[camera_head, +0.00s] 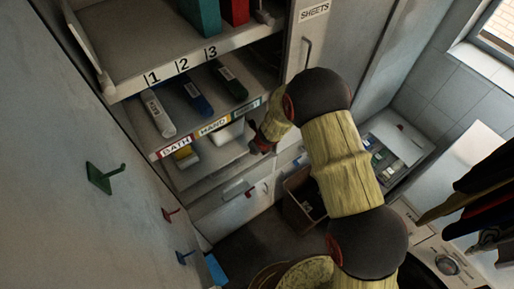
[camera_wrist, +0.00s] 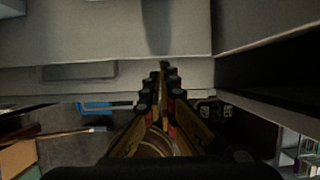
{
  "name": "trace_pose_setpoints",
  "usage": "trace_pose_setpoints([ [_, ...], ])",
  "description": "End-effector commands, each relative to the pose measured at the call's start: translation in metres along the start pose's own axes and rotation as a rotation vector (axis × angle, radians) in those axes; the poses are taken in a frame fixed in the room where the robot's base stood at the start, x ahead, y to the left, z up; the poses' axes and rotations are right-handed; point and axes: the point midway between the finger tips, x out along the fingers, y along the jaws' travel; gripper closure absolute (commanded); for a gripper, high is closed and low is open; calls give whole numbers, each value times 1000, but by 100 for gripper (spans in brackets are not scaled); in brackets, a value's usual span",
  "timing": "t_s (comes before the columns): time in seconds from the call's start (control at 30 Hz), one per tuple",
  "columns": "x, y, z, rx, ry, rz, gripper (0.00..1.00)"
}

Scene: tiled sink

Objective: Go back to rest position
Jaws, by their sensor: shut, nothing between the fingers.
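My gripper (camera_wrist: 163,68) is shut in the wrist view, its yellow and black fingers meeting at the tips with nothing between them. In the head view my gripper (camera_head: 262,145) is near the right end of the shelf labels, partly hidden by my own wooden arm. I cannot tell whether it touches the shelf. A shelf unit (camera_head: 150,101) stands in front of it, with compartments marked 1, 2 and 3 above labels reading BATH and HAND; a third label is hard to read.
White, blue and dark green rolled items lie on the numbered shelf (camera_head: 195,98). A brown bin (camera_head: 304,205) stands on the floor below my arm. A washing machine (camera_head: 444,262) is at the lower right. Green, red and blue hooks (camera_head: 104,177) stick out from the left wall.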

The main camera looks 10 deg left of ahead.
Motion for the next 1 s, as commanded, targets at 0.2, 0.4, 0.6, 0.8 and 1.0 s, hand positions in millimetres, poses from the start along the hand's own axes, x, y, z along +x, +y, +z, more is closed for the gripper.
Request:
trace_pose_setpoints([
  [0.2,-46,-1,0,0,0,0,100],
  [0.4,-72,0,-2,0,2,1,100],
  [0.6,-82,0,-3,1,3,1,100],
  [0.8,-83,1,-3,-55,4,4,100],
  [1.0,-83,28,-20,-420,26,109,100],
])
